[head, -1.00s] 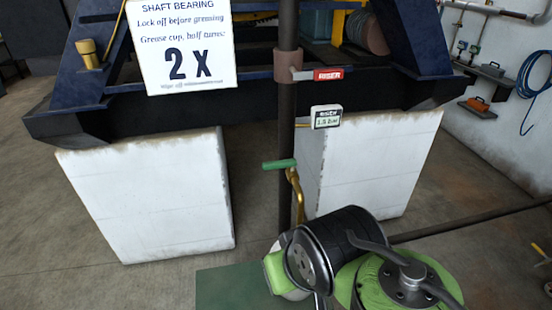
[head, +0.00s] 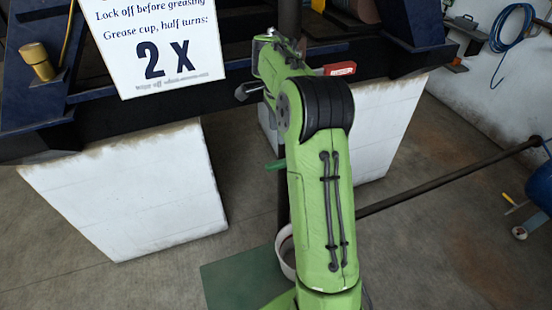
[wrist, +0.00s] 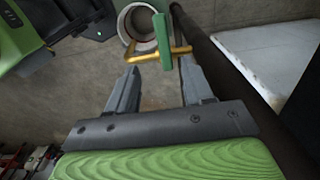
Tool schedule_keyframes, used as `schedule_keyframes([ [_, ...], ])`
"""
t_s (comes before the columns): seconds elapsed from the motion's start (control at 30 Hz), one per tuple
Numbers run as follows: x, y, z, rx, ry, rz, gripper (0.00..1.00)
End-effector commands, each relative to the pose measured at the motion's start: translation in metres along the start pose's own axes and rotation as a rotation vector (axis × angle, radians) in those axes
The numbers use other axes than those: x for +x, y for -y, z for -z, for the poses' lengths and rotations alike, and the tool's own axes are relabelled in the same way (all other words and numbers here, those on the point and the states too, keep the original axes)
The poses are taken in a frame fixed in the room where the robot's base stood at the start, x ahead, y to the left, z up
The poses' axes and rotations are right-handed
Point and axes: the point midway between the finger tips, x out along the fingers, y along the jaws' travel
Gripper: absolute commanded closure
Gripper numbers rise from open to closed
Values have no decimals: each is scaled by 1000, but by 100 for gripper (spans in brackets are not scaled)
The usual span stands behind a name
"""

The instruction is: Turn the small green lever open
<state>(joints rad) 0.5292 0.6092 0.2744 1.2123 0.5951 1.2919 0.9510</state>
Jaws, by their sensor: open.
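The small green lever (head: 274,165) shows in the head view beside the dark vertical pipe, partly hidden by my green arm. In the wrist view the green lever (wrist: 163,42) stands just beyond my fingertips, joined to a brass tap (wrist: 158,57). My gripper (wrist: 160,66) is open, with one finger on each side of the picture and nothing between them. The brass tap lies across the far end of the finger gap. I cannot tell whether a finger touches it. In the head view my fingers are mostly hidden by my arm.
The dark riser pipe (wrist: 215,65) runs close to the right finger. A red tag (head: 340,69) sits above. A white bucket (head: 286,258) stands on the floor below the tap. White blocks (head: 130,190) flank the pipe. A low dark pipe (head: 440,181) crosses at right.

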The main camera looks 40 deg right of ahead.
Motion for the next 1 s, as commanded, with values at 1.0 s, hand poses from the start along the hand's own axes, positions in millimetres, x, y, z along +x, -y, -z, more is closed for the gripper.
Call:
schedule_keyframes([
  [1.0, 126, 0, 0, -6, -1, 0, 73],
])
